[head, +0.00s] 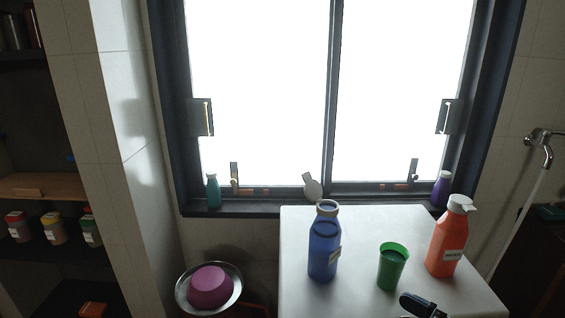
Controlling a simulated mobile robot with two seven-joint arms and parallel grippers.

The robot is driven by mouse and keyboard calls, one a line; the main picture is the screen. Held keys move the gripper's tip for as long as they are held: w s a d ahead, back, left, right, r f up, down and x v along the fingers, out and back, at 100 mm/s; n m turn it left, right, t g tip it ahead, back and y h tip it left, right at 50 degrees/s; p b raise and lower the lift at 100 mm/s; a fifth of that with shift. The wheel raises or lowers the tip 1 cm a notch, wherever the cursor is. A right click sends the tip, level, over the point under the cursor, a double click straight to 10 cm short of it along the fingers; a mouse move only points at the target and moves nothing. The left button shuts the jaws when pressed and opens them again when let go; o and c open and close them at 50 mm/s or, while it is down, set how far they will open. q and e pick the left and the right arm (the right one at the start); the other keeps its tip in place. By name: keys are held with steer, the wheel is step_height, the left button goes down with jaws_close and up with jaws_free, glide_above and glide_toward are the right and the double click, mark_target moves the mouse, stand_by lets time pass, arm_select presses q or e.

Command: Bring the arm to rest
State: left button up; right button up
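A dark, rounded object (420,305) with a pale part shows at the bottom edge over the white table (298,235).
On the table stand a blue bottle (323,247), a green cup (391,268) and an orange pump bottle (447,243). A magenta bowl (210,287) sits in a metal dish (236,283) to the left. Small bottles line the windowsill (258,207). Shelves with jars (54,229) stand far left.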

steer(key=w+d+f+m+t+h, duration=0.1)
steer(key=d+f+m+h, duration=0.1)
steer(key=d+f+h, duration=0.3)
steer(key=w+d+f+m+t+h, duration=0.1)
steer(key=f+h, duration=0.1)
steer(key=f, duration=0.6)
arm_select(q)
steer(key=shift+w, duration=0.4)
arm_select(e)
steer(key=s+d+f+m+g+h, duration=0.2)
steer(key=s+f+m+h, duration=0.3)
steer(key=s+f, duration=0.6)
steer(key=shift+s+f+m+g, duration=0.2)
steer(key=shift+s+m+g, duration=0.15)
steer(key=shift+g, duration=0.15)
arm_select(q)
steer(key=shift+w, duration=0.1)
